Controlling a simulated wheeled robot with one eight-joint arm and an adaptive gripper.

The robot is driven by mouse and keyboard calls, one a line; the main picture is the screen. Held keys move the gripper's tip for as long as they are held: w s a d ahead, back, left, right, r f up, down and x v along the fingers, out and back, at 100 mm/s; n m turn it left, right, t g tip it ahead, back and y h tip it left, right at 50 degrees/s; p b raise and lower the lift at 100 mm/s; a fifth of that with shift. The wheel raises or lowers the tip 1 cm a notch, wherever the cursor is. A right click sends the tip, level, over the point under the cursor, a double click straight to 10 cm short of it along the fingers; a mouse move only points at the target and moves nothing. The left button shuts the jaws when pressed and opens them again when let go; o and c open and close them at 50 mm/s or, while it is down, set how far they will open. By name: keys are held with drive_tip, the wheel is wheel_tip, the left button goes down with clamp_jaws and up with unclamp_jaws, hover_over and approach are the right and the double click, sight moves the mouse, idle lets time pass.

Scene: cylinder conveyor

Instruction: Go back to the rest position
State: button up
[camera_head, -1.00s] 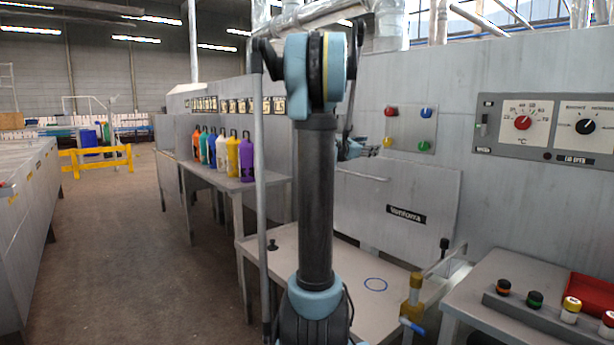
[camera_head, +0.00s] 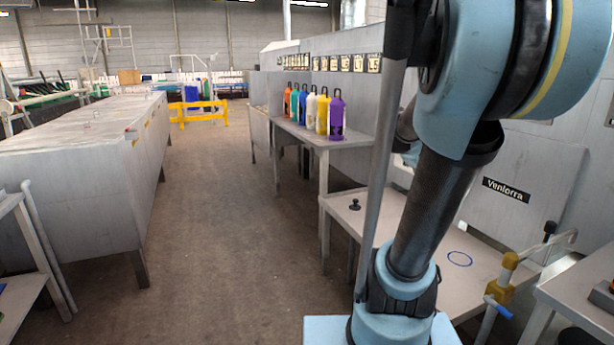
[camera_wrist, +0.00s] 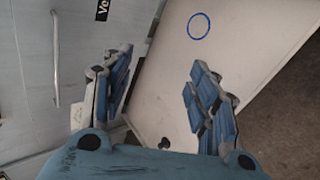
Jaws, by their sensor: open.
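My gripper (camera_wrist: 160,95) is open and empty in the wrist view, its two blue fingers wide apart. It hangs above the pale table with the blue ring (camera_wrist: 199,26), beside the grey machine wall with a bar handle (camera_wrist: 56,60). In the head view my arm is bent and fills the right side; the gripper there is hidden behind the arm links. The pale table (camera_head: 420,215) with its blue ring (camera_head: 459,258) and black knob (camera_head: 355,204) shows past my arm.
Several coloured bottles (camera_head: 322,112) stand on a grey table along the wall. A yellow-and-blue valve (camera_head: 503,282) is at the lower right. A long grey bench (camera_head: 95,165) lines the left. The floor aisle (camera_head: 215,200) between is clear, with a yellow barrier (camera_head: 200,115) at its far end.

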drive_tip(key=s+a+f+m+g+y, duration=0.1)
drive_tip(key=s+a+f+m+y, duration=0.2)
drive_tip(key=s+a+f, duration=0.5)
drive_tip(key=s+a+f+m+g+y, duration=0.1)
drive_tip(key=s+a+f+m+y, duration=0.2)
drive_tip(key=a, duration=1)
drive_tip(key=s+f+y, duration=0.2)
drive_tip(key=s+f, duration=0.3)
drive_tip(key=s, duration=0.1)
drive_tip(key=shift+s+f, duration=0.25)
drive_tip(key=shift+s, duration=0.15)
